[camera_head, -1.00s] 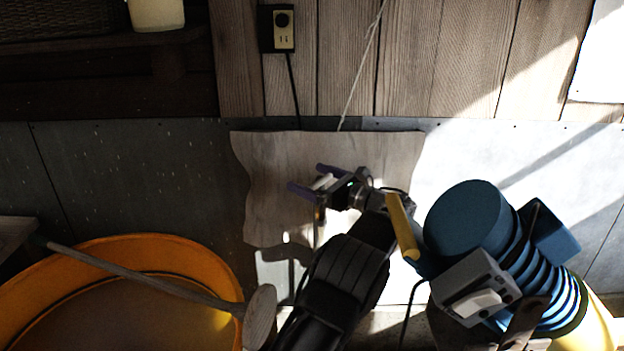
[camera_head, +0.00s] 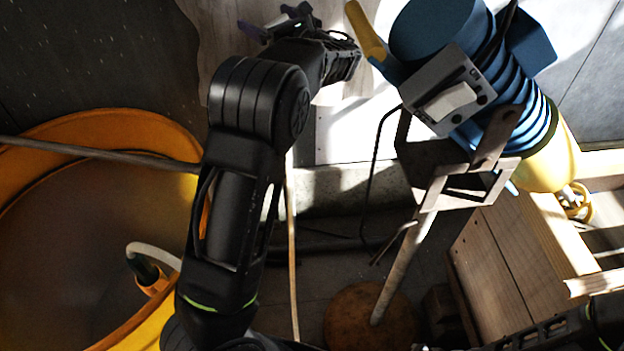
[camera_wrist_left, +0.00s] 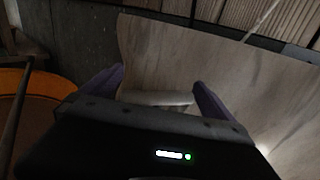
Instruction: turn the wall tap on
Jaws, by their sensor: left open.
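My left gripper (camera_head: 274,20) is open at the top of the head view, in front of a pale wavy-edged board (camera_head: 215,22) on the wall. In the left wrist view, its two purple fingers (camera_wrist_left: 157,82) stand apart with a pale rounded bar (camera_wrist_left: 157,97) showing between them. The bar may be part of the tap, but I cannot tell, nor whether the fingers touch it. No tap shows clearly in the head view. My right gripper is out of view.
An orange tub (camera_head: 110,125) with a long handle (camera_head: 90,150) across it stands at left. A blue ribbed device (camera_head: 430,30) with a grey box (camera_head: 465,85) is close on the right. A wooden crate (camera_head: 510,245) stands at lower right.

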